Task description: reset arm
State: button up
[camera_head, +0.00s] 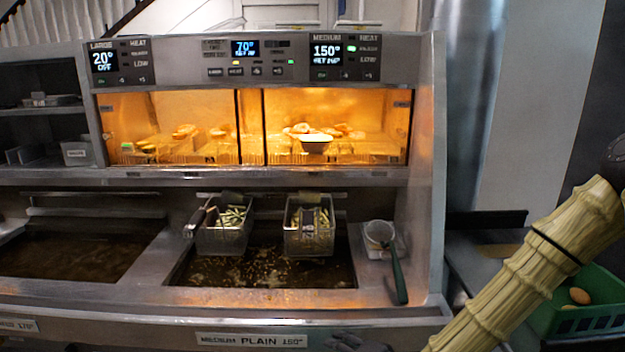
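My arm, in a ribbed tan sleeve, reaches in from the right edge and runs down to the bottom edge of the head view. A dark grey part that looks like my gripper (357,342) shows at the bottom edge, in front of the fryer counter. Most of it is cut off, so I cannot see whether the fingers are open or shut, or whether they hold anything.
Two fry baskets (224,236) (309,232) hang over the right oil vat (263,269). A green-handled ladle (395,268) rests right of them. A lit warming cabinet (250,125) stands behind. A green crate (588,316) is beside my arm at right.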

jog(key=s+d+f+n+g+h, duration=0.2)
jog(key=s+d+f+g, duration=0.1)
jog(key=s+f, duration=0.8)
jog(key=s+d+f+n+g+h, duration=0.2)
jog(key=s+d+f, duration=0.2)
jog(key=s+f, duration=0.2)
jog(key=s+d+f+n+g+h, duration=0.1)
jog(key=s+d+f, duration=0.3)
jog(key=s, duration=0.5)
jog(key=s+d+f+n+g+h+b, duration=0.1)
jog(key=s+d+f+n+g+h, duration=0.1)
jog(key=s+f, duration=0.5)
jog(key=shift+s+d+f+n+g+h, duration=0.3)
jog(key=shift+s+d+n+g, duration=0.35)
jog(key=shift+d+g, duration=0.5)
jog(key=shift+s+d, duration=0.1)
